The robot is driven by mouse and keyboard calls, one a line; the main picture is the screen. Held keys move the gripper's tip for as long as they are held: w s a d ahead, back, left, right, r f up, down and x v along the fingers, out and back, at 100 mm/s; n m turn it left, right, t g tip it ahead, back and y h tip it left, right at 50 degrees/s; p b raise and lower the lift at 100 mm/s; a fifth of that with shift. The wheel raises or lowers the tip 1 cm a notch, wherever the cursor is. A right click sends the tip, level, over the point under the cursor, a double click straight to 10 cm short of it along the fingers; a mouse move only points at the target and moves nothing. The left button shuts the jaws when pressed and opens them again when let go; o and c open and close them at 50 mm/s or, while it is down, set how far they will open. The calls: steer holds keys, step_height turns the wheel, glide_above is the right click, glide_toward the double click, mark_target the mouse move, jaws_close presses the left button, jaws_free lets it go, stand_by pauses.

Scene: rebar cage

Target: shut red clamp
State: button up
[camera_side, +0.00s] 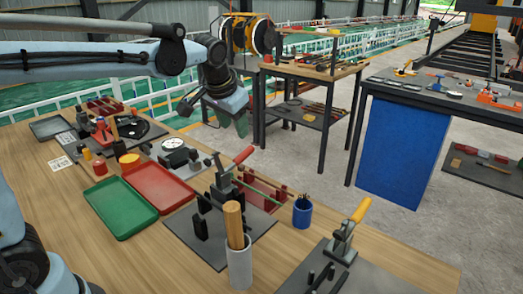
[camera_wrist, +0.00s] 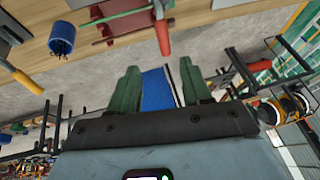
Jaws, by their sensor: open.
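The red clamp (camera_side: 220,188) stands on a dark plate on the wooden table in the side view. Its red handle (camera_side: 243,155) slants up to the right, raised off the plate. The handle also shows at the top of the wrist view (camera_wrist: 162,38), pointing down towards the fingers. My gripper (camera_side: 241,128) hangs above the table's far edge, beyond the handle and apart from it. In the wrist view its two green fingers (camera_wrist: 160,85) are spread with nothing held between them. A blue surface shows behind the gap.
A yellow-handled clamp (camera_side: 345,238) stands at the front right. A blue cup (camera_side: 302,213) is right of the red clamp, and a grey cylinder with wooden sticks (camera_side: 239,265) is in front. Red (camera_side: 158,190) and green (camera_side: 118,212) trays lie left. Free floor lies beyond the table.

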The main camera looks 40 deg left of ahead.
mark_target(245, 151)
steer(key=x, duration=0.8)
steer(key=w+x, duration=0.1)
steer(key=x, duration=0.4)
steer(key=shift+a+r, duration=0.2)
jaws_close()
